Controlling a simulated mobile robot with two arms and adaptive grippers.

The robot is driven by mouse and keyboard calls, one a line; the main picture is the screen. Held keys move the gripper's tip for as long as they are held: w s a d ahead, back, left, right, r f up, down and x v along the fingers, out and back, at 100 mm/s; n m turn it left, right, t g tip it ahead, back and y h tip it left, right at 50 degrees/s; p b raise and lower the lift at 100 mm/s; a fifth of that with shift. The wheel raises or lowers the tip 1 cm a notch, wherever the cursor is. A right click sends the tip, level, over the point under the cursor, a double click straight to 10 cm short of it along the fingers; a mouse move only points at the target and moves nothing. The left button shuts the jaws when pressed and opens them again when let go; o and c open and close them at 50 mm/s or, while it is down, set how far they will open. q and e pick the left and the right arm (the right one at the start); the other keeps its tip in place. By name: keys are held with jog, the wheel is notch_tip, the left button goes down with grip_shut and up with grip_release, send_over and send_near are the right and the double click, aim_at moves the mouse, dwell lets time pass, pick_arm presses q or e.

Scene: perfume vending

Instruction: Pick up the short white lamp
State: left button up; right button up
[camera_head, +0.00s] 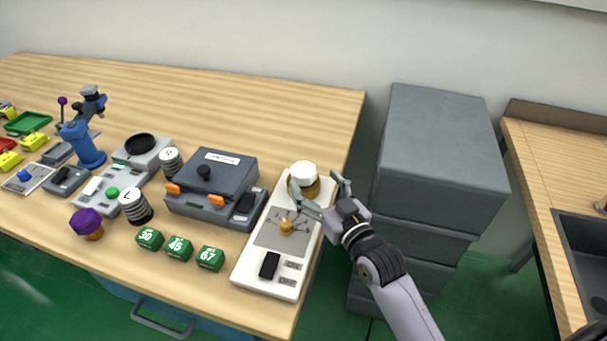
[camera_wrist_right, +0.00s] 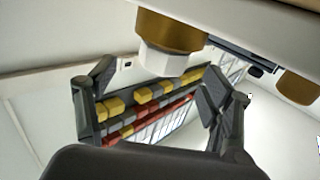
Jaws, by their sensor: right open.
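The short white lamp (camera_head: 303,169) has a white faceted top on a gold body. It stands upright at the far end of a white panel (camera_head: 255,268) on the table. In the wrist view the lamp (camera_wrist_right: 170,58) appears upside down, above and between the fingertips. My right gripper (camera_head: 317,184) is open and empty, its fingers spread at the near right side of the lamp. One finger overlaps the gold body in the head view; I cannot tell whether it touches. My left gripper is not in view.
A small gold knob (camera_head: 287,226) stands on the same panel. A dark grey box device (camera_head: 212,172) with orange clips is left of it. Green cubes (camera_head: 179,248) line the table's front. A grey drawer cabinet (camera_head: 437,150) stands to the right. The table's back is clear.

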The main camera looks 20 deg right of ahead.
aim_at(297, 163)
jog(key=shift+w+a+p, duration=0.1)
jog(key=shift+w+a, duration=0.15)
jog(key=shift+w, duration=0.65)
jog(key=shift+w+a+p, duration=0.15)
jog(key=shift+w+a, duration=0.1)
jog(key=shift+w, duration=0.6)
jog(key=shift+w+a+p, duration=0.1)
jog(key=shift+w+a, duration=0.15)
jog(key=shift+w, duration=0.65)
jog(key=shift+c, duration=0.3)
jog(key=c, duration=1.2)
